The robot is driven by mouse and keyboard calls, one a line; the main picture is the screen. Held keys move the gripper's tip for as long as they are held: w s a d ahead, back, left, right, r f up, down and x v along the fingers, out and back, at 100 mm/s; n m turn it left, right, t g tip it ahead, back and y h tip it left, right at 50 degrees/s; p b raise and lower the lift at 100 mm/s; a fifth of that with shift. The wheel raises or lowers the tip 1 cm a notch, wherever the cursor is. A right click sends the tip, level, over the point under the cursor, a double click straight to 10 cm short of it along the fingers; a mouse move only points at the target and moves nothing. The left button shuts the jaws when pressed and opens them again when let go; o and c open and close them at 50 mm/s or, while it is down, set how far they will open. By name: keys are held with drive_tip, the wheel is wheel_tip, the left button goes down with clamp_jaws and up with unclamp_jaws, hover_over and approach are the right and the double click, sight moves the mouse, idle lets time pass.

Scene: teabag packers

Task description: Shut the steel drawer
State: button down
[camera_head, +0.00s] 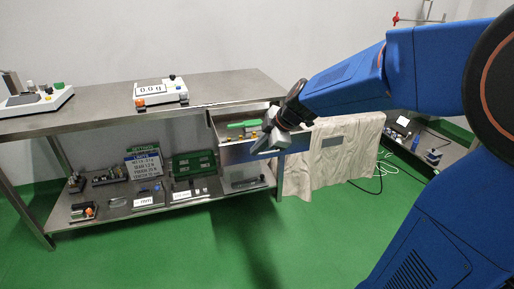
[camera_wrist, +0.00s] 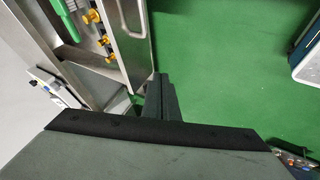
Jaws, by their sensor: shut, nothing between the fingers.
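The steel drawer (camera_head: 237,154) stands pulled out under the right part of the steel table in the head view. A green item (camera_head: 243,124) and small yellow and orange pieces lie inside it. In the wrist view the drawer's front wall (camera_wrist: 133,45) runs along the upper left, with the green item (camera_wrist: 65,18) and brass-coloured pieces (camera_wrist: 100,28) behind it. My gripper (camera_head: 259,146) is shut and empty, at the front of the drawer. In the wrist view its fingers (camera_wrist: 160,85) are close by the drawer front's lower end; I cannot tell whether they touch it.
The steel table (camera_head: 95,120) carries scales, one of them (camera_head: 160,92) near its middle. A lower shelf (camera_head: 150,207) holds a sign, a green tray and small parts. A beige cloth (camera_head: 335,155) hangs to the right. The green floor in front is clear.

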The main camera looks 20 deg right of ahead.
sight(237, 159)
drive_tip(key=w+a+f, duration=0.1)
drive_tip(key=w+f, duration=0.3)
drive_tip(key=w+a+f, duration=0.1)
drive_tip(key=shift+w+a+f, duration=0.35)
drive_tip(key=shift+w+f, duration=0.05)
drive_tip(key=shift+w, duration=0.8)
drive_tip(key=w, duration=3.3)
drive_tip(key=shift+w, duration=0.5)
drive_tip(key=shift+w+r, duration=0.1)
drive_tip(key=shift+r, duration=0.05)
drive_tip(key=shift+w+r, duration=0.1)
drive_tip(key=shift+d+r, duration=0.1)
